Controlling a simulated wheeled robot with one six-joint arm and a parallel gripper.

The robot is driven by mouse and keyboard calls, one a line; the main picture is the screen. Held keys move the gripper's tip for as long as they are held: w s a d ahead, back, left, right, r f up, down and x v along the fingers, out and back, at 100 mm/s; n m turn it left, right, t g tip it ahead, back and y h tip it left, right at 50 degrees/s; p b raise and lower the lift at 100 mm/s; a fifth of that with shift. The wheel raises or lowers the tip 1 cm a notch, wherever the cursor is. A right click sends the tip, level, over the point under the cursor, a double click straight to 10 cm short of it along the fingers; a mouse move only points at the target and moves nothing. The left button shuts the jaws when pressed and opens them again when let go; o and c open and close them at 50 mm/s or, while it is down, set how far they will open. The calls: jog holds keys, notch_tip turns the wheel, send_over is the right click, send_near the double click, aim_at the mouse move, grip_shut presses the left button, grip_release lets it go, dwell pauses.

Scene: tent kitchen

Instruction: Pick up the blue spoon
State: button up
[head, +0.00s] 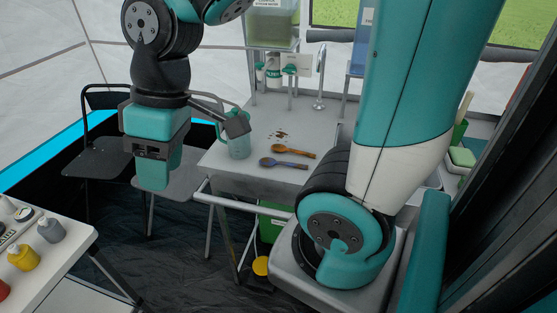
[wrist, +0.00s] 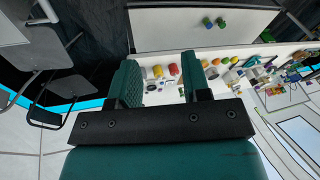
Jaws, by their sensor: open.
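The blue spoon (head: 283,163) lies flat on the light grey counter (head: 255,180) near its front edge, bowl to the left, in the head view. My gripper (head: 155,178) hangs fingers-down left of the counter, well apart from the spoon. In the wrist view, its two teal fingers (wrist: 159,75) stand apart with nothing between them. The spoon does not show in the wrist view.
A brown spoon (head: 293,151) lies just behind the blue one. A teal mug (head: 239,147) stands left of them, partly behind my wrist bracket. A tap (head: 320,85) rises behind. A white table (head: 65,260) with several bottles is front left; chairs (head: 98,160) stand left.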

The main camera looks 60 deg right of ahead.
jog(key=w+d+f+m+h, duration=0.1)
jog(key=w+d, duration=0.2)
jog(key=d, duration=0.4)
jog(key=w+d+f+h, duration=0.1)
jog(key=w+d, duration=0.2)
jog(key=d, duration=0.4)
jog(key=m+g+h, duration=0.1)
send_near(282, 163)
jog(key=shift+s+f, duration=0.25)
jog(key=shift+f, duration=1)
jog(key=shift+w+f+p, duration=0.15)
jog(key=shift+f+p, duration=0.1)
jog(key=shift+f, duration=1.3)
jog(key=shift+w+f+p, duration=0.1)
jog(key=shift+f+p, duration=0.15)
jog(key=shift+f, duration=1.35)
jog(key=shift+c, duration=0.2)
grip_shut()
